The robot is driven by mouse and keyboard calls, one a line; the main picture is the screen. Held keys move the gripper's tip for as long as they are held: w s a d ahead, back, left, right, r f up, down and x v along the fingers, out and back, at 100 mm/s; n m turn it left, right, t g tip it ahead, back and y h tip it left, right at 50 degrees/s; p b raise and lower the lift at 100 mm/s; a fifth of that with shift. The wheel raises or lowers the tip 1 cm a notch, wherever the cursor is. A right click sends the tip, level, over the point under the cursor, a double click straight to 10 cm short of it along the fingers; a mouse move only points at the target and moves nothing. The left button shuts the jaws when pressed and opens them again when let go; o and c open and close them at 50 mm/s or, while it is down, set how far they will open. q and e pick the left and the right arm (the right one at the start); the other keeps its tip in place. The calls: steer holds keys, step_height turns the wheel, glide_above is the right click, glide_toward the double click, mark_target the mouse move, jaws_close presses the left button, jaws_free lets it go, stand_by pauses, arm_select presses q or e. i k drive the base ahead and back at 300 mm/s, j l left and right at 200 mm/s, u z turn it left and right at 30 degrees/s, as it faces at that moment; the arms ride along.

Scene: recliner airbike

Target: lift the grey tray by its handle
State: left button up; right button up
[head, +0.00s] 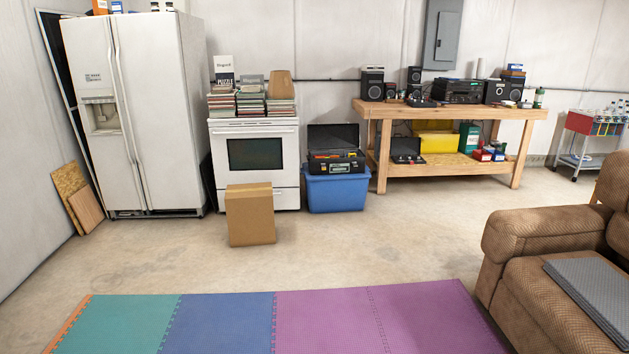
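I cannot make out a grey tray with a handle for certain. A flat grey textured slab (592,287) lies on the seat of the brown recliner at the right edge, partly cut off by the frame; no handle shows on it. A small greyish box (252,80) sits on the stacks on the white stove, too small to identify. Neither of my grippers is in view.
Coloured foam mats (330,318) cover the near floor. The brown recliner (530,235) blocks the right side. A cardboard box (250,215) stands before the stove (284,125), beside a blue bin (338,192). A wooden workbench (450,113) stands behind. The middle concrete floor is clear.

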mark_target(336, 154)
steer(key=i, duration=4.55)
steer(key=i+z, duration=0.2)
steer(key=i, duration=0.15)
steer(key=i+j+z, duration=0.2)
steer(key=i, duration=0.2)
steer(key=i+l+u, duration=0.15)
steer(key=i+l, duration=0.2)
steer(key=i+l+u, duration=0.15)
steer(key=i+l, duration=0.15)
steer(key=l, duration=0.2)
